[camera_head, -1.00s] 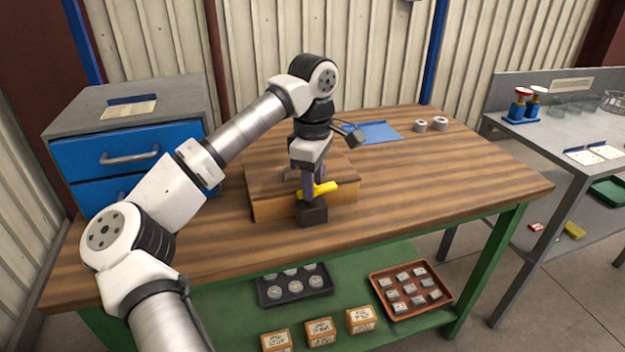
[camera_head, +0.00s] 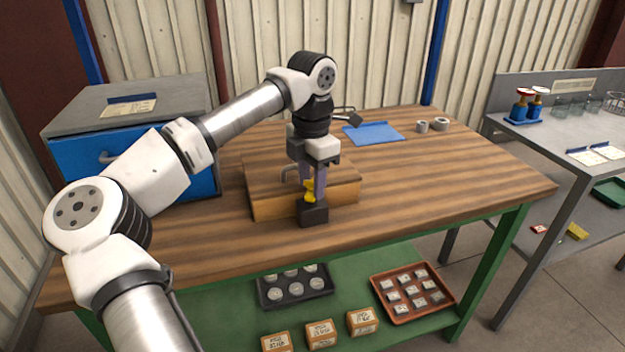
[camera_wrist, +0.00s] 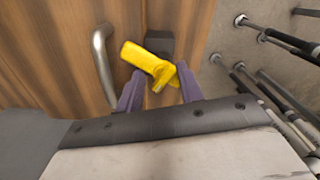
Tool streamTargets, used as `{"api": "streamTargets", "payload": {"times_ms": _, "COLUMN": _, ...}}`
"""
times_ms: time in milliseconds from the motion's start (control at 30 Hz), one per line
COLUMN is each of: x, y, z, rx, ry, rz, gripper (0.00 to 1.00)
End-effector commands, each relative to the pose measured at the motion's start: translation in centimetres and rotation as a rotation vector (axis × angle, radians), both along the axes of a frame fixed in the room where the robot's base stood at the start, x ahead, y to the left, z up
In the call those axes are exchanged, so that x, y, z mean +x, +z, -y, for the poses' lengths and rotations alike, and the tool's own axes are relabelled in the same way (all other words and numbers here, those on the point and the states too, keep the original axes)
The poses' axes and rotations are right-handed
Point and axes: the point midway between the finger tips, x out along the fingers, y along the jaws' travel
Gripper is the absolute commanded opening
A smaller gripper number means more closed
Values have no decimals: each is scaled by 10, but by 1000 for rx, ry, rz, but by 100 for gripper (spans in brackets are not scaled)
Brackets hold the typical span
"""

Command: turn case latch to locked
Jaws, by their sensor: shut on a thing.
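The case (camera_head: 275,204) is a low wooden box with a metal handle, on the workbench. A yellow latch lever (camera_head: 309,192) stands at its front edge above a dark block (camera_head: 313,215). In the head view the lever looks short, seen nearly end-on. In the wrist view the yellow latch (camera_wrist: 150,62) runs slantwise from upper left to between the fingertips. My gripper (camera_head: 312,184) points down from above, with its purple fingers shut on the latch. The fingers hide part of the latch in the head view.
The metal handle (camera_wrist: 103,60) stands close to my left finger in the wrist view. A blue sheet (camera_head: 373,133) and two grey rings (camera_head: 440,124) lie at the back of the bench. The right of the bench top (camera_head: 450,170) is clear.

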Motion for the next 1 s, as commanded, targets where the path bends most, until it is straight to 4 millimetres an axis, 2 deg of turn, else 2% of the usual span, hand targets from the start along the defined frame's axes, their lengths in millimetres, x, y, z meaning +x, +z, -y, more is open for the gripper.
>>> {"api": "streamTargets", "payload": {"times_ms": 200, "x": 4, "y": 4, "z": -2, "rx": -4, "ry": 203, "rz": 20, "gripper": 14}}
{"api": "streamTargets", "payload": {"times_ms": 500, "x": 3, "y": 4, "z": -3, "rx": -6, "ry": 409, "rz": 20, "gripper": 14}}
{"api": "streamTargets", "payload": {"times_ms": 1000, "x": 2, "y": 5, "z": -4, "rx": -8, "ry": 529, "rz": 19, "gripper": 14}}
